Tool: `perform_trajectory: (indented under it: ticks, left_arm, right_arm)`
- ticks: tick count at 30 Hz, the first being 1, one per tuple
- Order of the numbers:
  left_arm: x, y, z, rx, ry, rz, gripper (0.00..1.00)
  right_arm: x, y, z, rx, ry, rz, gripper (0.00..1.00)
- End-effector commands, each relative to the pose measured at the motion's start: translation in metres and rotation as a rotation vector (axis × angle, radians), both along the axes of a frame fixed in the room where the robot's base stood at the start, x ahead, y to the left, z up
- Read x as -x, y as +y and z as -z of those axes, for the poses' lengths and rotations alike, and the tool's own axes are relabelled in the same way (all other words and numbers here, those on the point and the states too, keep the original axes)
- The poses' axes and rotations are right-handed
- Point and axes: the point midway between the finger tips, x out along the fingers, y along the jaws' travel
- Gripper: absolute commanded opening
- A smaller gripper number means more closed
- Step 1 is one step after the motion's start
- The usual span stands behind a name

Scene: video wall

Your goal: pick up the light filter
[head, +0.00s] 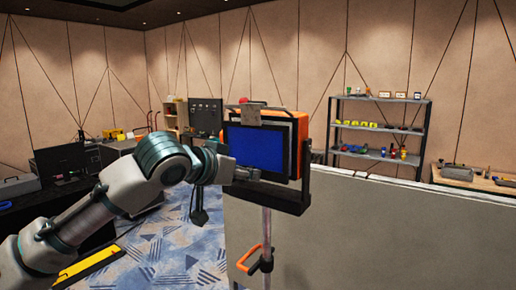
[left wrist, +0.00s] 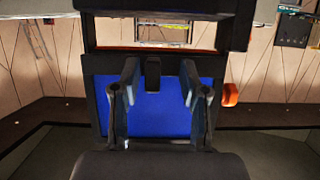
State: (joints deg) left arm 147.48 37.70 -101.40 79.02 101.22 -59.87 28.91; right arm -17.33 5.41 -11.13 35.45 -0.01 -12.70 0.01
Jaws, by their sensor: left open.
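The light filter (head: 257,147) is a blue rectangular panel in a dark frame. It stands upright on the front of an orange-bodied lamp (head: 303,128) in the head view. In the left wrist view the blue filter (left wrist: 160,122) fills the middle. My left gripper (head: 240,172) is at the filter's lower left in the head view, partly dark against the frame. My right gripper is not in view.
The lamp sits in a dark yoke on a pole with an orange handle (head: 259,258). A pale low partition (head: 370,225) stands right of the pole. Shelves (head: 381,127) with small items stand behind. A dark table (head: 70,215) is at left. Patterned carpet shows between.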

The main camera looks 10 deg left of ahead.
Motion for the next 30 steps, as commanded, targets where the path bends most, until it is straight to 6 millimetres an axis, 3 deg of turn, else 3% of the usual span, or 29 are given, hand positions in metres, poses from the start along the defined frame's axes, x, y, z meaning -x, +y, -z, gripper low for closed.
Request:
perform_trajectory:
  ticks: [2, 7, 14, 20, 26, 30]
  left_arm:
    - [0.000, -0.002, 0.000, -0.001, 0.000, 0.000, 0.41]
    - [0.000, -0.012, -0.001, -0.008, -0.001, 0.001, 0.00]
    - [0.001, -0.023, -0.002, -0.016, -0.001, 0.002, 0.00]
    - [-0.001, -0.014, -0.002, -0.008, 0.000, 0.002, 0.00]
    - [-0.001, -0.007, -0.015, -0.002, 0.001, 0.002, 0.00]
    - [0.023, 0.003, -0.014, -0.003, -0.002, 0.002, 0.00]
  right_arm:
    - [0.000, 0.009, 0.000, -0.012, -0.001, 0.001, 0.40]
    - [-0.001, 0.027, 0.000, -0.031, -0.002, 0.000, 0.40]
    - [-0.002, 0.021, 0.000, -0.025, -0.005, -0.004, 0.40]
    - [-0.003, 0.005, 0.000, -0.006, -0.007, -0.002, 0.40]
    - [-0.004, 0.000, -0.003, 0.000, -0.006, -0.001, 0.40]
    - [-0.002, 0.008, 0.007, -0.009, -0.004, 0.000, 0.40]
